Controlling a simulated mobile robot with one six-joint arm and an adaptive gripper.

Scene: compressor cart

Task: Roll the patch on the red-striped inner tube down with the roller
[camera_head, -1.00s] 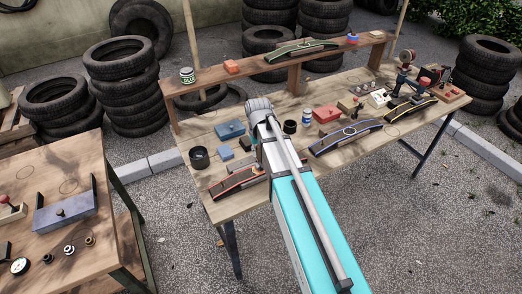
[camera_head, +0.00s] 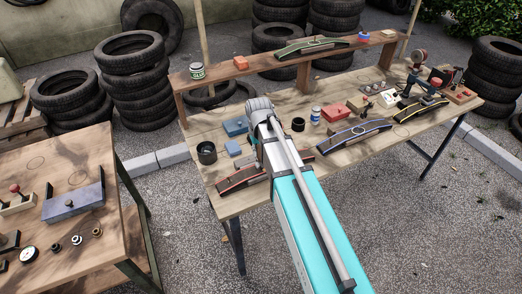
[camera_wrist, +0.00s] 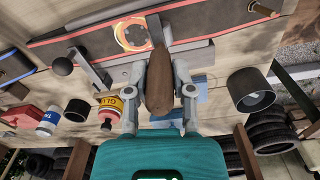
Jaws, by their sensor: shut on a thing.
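The red-striped inner tube (camera_head: 240,180) lies on its stand at the front left of the workbench, partly hidden by my arm. The wrist view shows its dark band with red edges (camera_wrist: 85,42) and an orange-ringed patch (camera_wrist: 128,36). My gripper (camera_wrist: 160,84) is shut on the brown wooden handle of the roller (camera_wrist: 160,88). The roller's far end points at the tube and overlaps the patch's right side in the wrist view. I cannot tell whether it touches the patch. My arm hides the gripper in the head view.
A black cup (camera_head: 206,153) and a blue box (camera_head: 234,127) stand behind the tube. A glue bottle (camera_wrist: 108,108) is near my gripper. The blue-striped tube (camera_head: 355,136) and yellow-striped tube (camera_head: 420,109) lie to the right. A raised shelf (camera_head: 262,71) runs along the back.

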